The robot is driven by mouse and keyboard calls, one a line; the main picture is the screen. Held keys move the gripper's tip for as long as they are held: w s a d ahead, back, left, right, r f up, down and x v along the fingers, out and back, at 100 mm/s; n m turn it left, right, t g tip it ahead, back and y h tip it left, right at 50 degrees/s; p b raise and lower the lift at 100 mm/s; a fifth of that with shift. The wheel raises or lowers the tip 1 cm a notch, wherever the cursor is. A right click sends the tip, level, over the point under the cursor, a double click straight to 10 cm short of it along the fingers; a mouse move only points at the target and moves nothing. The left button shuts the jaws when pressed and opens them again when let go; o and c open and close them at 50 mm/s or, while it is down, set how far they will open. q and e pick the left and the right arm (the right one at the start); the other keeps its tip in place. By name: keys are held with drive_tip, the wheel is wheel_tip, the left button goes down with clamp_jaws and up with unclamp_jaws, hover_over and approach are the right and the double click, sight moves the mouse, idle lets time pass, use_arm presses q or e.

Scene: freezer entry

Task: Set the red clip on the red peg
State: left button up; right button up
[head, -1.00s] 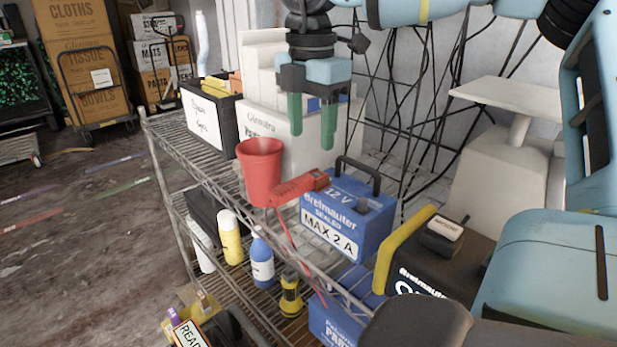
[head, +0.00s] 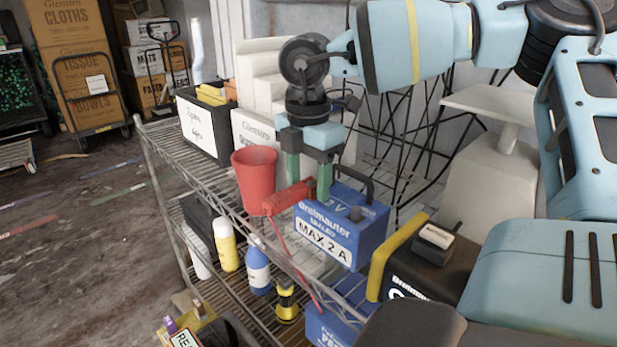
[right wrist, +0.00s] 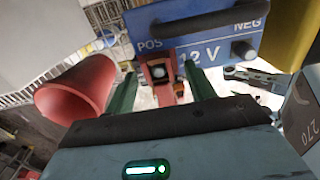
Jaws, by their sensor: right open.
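The battery (right wrist: 205,35) shows POS and NEG marks and a black peg (right wrist: 243,50) by NEG. I cannot make out a red peg. My left gripper is not in view.
The red bucket (head: 255,180) stands close left of the clip. A white box (head: 256,132) and black bin (head: 206,128) are behind it. A black-and-yellow case (head: 420,268) stands right of the battery.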

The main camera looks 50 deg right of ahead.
drive_tip(key=c, duration=1.1)
drive_tip(key=shift+r, duration=0.15)
drive_tip(key=shift+c, duration=0.2)
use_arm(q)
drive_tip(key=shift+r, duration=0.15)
use_arm(e)
wheel_tip(320, 180, up, 18)
use_arm(q)
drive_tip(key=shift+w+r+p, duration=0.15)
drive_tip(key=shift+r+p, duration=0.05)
drive_tip(key=shift+p, duration=0.15)
use_arm(e)
drive_tip(key=shift+r, duration=0.1)
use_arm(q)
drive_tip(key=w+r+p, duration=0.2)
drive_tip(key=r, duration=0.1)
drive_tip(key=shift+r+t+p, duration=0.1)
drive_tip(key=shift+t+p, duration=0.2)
use_arm(e)
wheel_tip(320, 180, up, 4)
drive_tip(key=shift+f, duration=0.2)
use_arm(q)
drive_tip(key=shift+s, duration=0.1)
